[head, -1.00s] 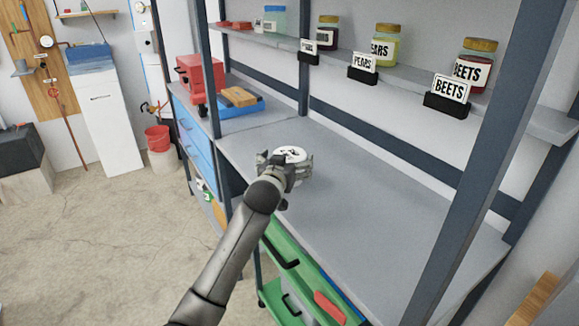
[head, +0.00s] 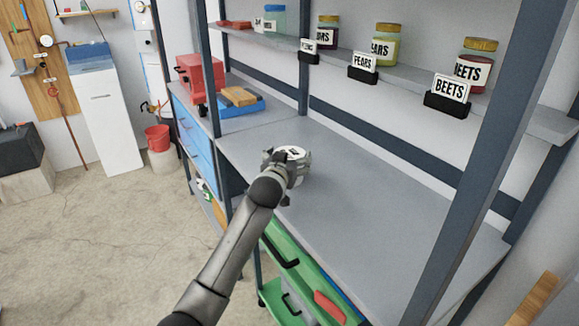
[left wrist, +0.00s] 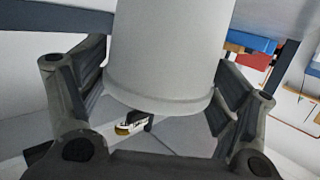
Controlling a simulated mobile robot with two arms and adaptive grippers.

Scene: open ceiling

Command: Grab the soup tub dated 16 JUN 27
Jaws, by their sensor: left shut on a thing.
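A white round tub (head: 293,152) is on the grey bench top, with dark print on its lid that is too small to read. My left gripper (head: 286,164) is shut on the tub, with a finger on either side. In the left wrist view the pale wall of the tub (left wrist: 165,55) fills the middle between the two fingers, and no date shows on it. I cannot tell whether the tub rests on the bench or is slightly raised. My right gripper is not in view.
The grey bench top (head: 370,225) is clear to the right of the tub. The shelf above holds several jars, among them a beets jar (head: 475,68) and a pears jar (head: 384,45). A red toolbox (head: 203,78) stands behind left. A dark post (head: 470,170) rises at right.

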